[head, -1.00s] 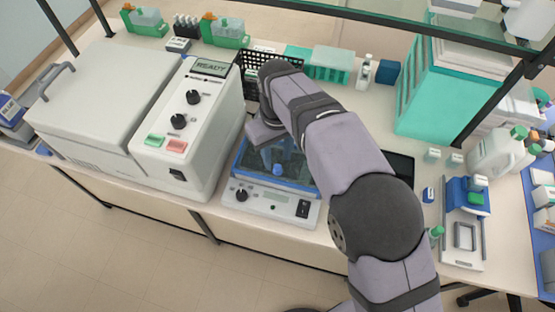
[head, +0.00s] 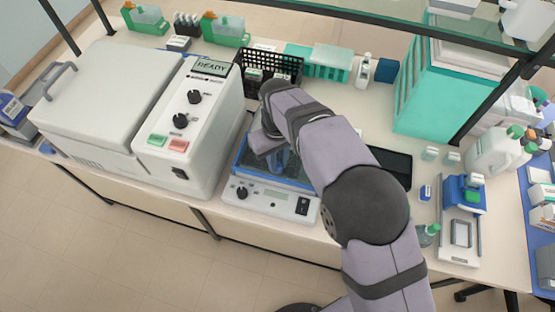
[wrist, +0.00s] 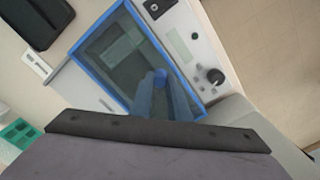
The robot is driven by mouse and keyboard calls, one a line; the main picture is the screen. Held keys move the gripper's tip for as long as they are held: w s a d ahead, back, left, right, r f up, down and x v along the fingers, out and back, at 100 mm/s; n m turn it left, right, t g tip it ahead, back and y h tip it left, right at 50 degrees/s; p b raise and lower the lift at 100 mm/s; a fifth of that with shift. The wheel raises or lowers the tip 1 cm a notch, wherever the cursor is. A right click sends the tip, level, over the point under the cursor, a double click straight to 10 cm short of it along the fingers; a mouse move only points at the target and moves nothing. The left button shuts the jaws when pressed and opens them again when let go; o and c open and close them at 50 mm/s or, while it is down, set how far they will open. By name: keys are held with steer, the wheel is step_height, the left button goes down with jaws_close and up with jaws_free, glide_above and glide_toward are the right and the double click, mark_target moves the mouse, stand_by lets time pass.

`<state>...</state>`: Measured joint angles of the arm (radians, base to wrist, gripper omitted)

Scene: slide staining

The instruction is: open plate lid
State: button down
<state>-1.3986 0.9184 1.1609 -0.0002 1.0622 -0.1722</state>
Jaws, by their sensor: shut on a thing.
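The hot plate (head: 265,203) stands in the middle of the bench, with a knob and switch on its white front panel. Its lid (head: 246,160) has a blue frame around a see-through panel, and its frame also shows in the wrist view (wrist: 165,45). A small blue knob (wrist: 160,78) stands on the lid. My gripper (wrist: 161,84) is shut on this knob, with a finger on each side. In the head view my gripper (head: 281,158) is over the lid, and my arm hides its right part. I cannot tell whether the lid is raised off the plate.
A large white machine (head: 190,120) reading READY stands close on the left. A black basket (head: 270,66) is behind the plate, and a dark flat tray (head: 392,165) lies to the right. Bare bench shows behind my arm.

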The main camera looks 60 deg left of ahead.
steer(key=shift+w+a, duration=0.1)
steer(key=shift+w+a+p, duration=0.6)
steer(key=shift+w+a, duration=0.8)
steer(key=shift+a, duration=0.1)
steer(key=c, duration=1.7)
jaws_free()
steer(key=shift+o, duration=0.2)
steer(key=shift+r, duration=0.15)
step_height(320, 180, up, 7)
steer(key=b, duration=0.2)
steer(key=shift+b, duration=0.4)
